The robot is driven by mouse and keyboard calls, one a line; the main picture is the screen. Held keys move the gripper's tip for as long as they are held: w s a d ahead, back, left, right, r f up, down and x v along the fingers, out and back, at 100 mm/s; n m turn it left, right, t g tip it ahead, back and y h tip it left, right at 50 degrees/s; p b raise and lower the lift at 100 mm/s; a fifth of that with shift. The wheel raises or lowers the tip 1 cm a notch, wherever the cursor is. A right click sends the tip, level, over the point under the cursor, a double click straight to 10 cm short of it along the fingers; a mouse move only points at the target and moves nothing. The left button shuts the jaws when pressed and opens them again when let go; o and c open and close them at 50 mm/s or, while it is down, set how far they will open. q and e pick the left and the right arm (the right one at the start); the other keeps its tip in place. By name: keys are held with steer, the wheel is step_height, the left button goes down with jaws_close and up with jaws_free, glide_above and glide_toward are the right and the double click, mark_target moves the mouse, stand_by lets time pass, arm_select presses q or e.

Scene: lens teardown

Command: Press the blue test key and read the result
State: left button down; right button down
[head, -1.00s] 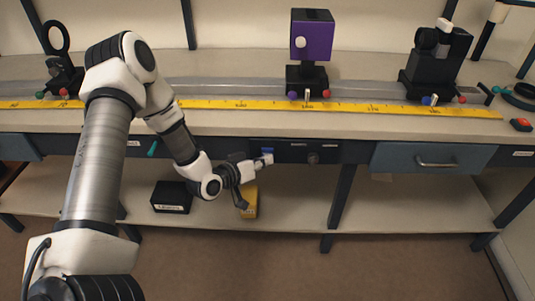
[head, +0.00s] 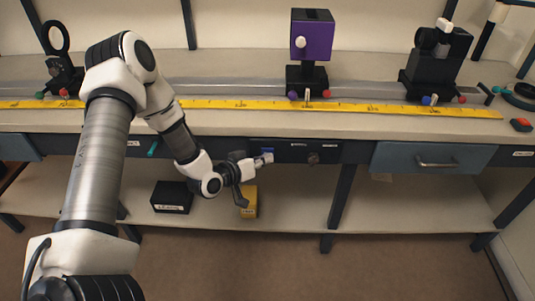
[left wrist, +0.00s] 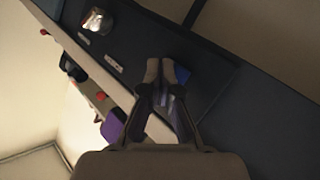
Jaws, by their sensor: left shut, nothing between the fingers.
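The blue test key (head: 267,150) is on the dark panel (head: 326,152) under the bench's front edge. It also shows in the left wrist view (left wrist: 182,74), just right of the fingertips and partly hidden by them. My left gripper (head: 266,158) is shut and empty, its tips at the key's lower edge in the head view. In the left wrist view my left gripper (left wrist: 160,68) has its tips close together beside the key. I cannot tell whether they touch it. A knob (head: 313,158) sits on the panel's right part. My right gripper is out of view.
A bench with a yellow ruler (head: 345,106) carries a purple box on a stand (head: 314,40), a black device (head: 437,60) and a ring holder (head: 60,70). A black box (head: 172,197) and yellow box (head: 250,202) stand on the lower shelf. A drawer (head: 432,158) is right.

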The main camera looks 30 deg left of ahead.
arm_select(q)
steer(key=shift+s+d, duration=0.4)
steer(key=shift+s, duration=0.25)
steer(key=s+d, duration=0.1)
steer(key=s, duration=0.2)
steer(key=s+d, duration=0.1)
steer(key=shift+s+d, duration=0.15)
steer(key=shift+d, duration=0.15)
stand_by(0.6)
